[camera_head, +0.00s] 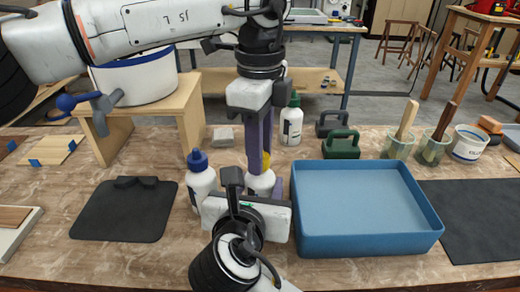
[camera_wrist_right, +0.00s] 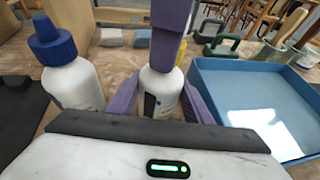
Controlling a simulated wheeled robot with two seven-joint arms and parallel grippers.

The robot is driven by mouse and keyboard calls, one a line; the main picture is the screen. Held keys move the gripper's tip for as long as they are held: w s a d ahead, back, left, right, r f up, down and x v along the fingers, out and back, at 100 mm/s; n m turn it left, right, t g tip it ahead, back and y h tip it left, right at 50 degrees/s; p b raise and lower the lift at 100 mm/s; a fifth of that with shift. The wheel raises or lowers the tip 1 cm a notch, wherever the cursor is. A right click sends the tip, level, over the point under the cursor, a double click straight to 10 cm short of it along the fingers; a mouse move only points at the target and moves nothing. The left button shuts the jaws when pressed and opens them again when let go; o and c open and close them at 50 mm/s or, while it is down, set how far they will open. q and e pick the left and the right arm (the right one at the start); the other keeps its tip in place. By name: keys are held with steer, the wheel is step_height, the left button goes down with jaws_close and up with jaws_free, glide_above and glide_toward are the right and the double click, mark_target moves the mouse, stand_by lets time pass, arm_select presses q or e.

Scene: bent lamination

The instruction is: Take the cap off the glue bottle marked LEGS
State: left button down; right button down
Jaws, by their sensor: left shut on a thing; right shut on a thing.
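A white glue bottle (camera_head: 259,184) with a yellow cap (camera_head: 266,160) stands upright between the blue-capped bottle and the blue tray. Its label is partly covered and I cannot read it. My left gripper (camera_head: 261,152) reaches straight down from above, its purple fingers shut on the yellow cap and hiding most of it. My right gripper (camera_wrist_right: 158,102) comes from the near side, its purple fingers shut on the bottle's body, one on each side. The right wrist view shows a little yellow (camera_wrist_right: 181,52) beside the left gripper's finger. I cannot tell whether the cap is loose.
A blue-capped bottle (camera_head: 201,181) stands close on the left, a green-capped bottle (camera_head: 291,124) behind. The blue tray (camera_head: 368,246) is close on the right. A black mat (camera_head: 122,210) lies left. A wooden stand (camera_head: 185,108) bears a white pot (camera_head: 137,78).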

stand_by(0.4)
arm_select(q)
steer(key=shift+r, duration=1.1)
steer(key=shift+r, duration=0.1)
steer(key=shift+r, duration=1.9)
arm_select(e)
steer(key=c, duration=0.8)
jaws_free()
steer(key=shift+c, duration=0.2)
